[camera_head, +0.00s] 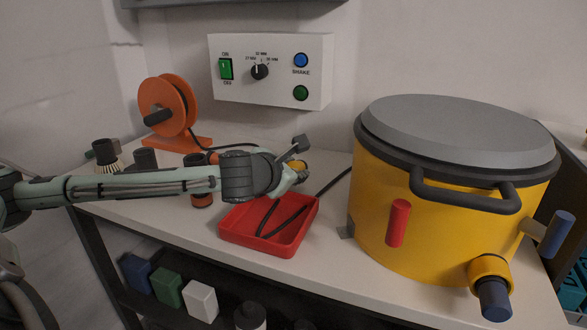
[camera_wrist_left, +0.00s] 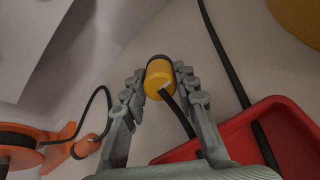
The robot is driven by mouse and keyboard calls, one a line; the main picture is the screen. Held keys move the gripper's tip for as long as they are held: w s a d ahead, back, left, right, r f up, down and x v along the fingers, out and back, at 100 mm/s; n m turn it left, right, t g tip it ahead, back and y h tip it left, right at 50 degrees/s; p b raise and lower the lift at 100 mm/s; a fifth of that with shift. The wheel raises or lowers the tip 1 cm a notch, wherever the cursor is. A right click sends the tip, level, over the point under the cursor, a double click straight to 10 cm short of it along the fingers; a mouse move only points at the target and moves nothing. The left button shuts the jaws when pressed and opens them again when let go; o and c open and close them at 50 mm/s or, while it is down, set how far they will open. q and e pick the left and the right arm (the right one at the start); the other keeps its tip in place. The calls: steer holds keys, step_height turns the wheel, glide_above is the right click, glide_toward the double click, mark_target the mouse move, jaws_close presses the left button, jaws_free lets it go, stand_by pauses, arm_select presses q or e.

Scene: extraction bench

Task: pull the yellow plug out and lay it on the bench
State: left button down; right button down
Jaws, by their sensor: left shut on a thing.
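The yellow plug (camera_wrist_left: 160,80) is between the two fingers of my left gripper (camera_wrist_left: 160,78), which is shut on it. A black cord leaves the plug's near end toward my wrist. The plug shows as a small yellow patch (camera_head: 298,166) in the head view, mostly hidden by my left gripper (camera_head: 296,172), near the back edge of the red tray. In the wrist view an orange connector (camera_wrist_left: 86,147) on the reel's cord lies to the left, apart from the plug. Whether the plug touches the bench is unclear. My right gripper is not in view.
The red tray (camera_head: 276,254) on the white bench (camera_head: 170,212) has black cord in it. A large yellow lidded drum (camera_head: 372,200) stands right. An orange cord reel (camera_head: 165,100) stands back left, near dark bottles. A control box (camera_head: 272,90) hangs on the wall.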

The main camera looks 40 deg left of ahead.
arm_select(q)
steer(key=shift+f, duration=0.55)
steer(key=c, duration=1.1)
jaws_free()
step_height(320, 180, up, 10)
steer(key=shift+r, duration=0.1)
